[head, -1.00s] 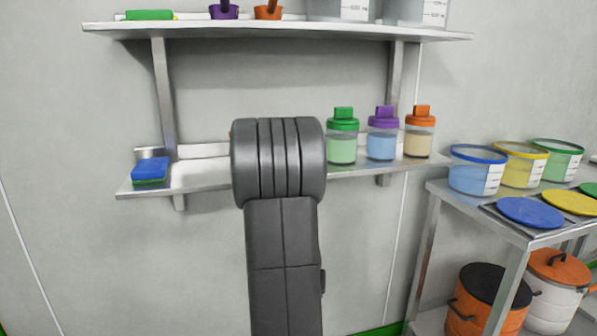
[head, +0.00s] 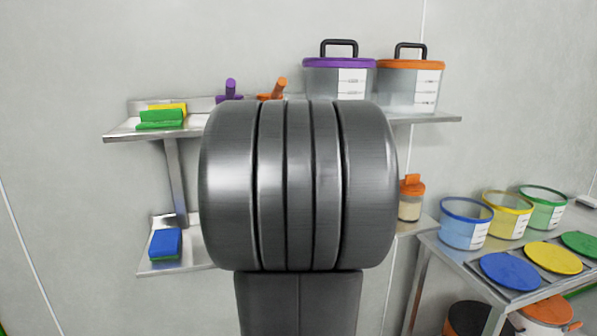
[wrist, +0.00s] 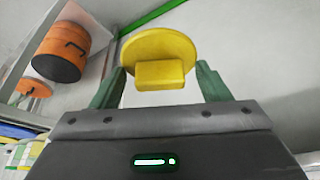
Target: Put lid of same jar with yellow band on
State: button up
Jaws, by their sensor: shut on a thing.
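In the wrist view, my gripper (wrist: 160,82) has its two green fingers on either side of a yellow lid (wrist: 158,46) with a block-shaped yellow handle (wrist: 160,74). It is shut on this lid. The gripper and the held lid do not show in the head view, where my arm fills the middle. No jar with a yellow band can be made out. On the lower shelf an orange-lidded jar (head: 410,205) shows just right of my arm; the shelf behind my arm is hidden.
The upper shelf (head: 440,117) holds sponges, scoops and two large lidded containers. A blue sponge (head: 165,244) lies on the lower shelf's left. At right, a table carries blue (head: 465,225), yellow (head: 507,213) and green (head: 543,208) rimmed tubs and flat lids (head: 553,257).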

jog(key=s+d+r+p, duration=0.1)
jog(key=s+r+p, duration=0.3)
jog(key=r+p, duration=0.1)
jog(key=s+d+r+m+p, duration=0.1)
jog(key=s+r+p, duration=0.3)
jog(key=r, duration=0.4)
jog(key=shift+s+p, duration=0.15)
jog(key=shift+p, duration=0.55)
jog(key=shift+d+r, duration=0.15)
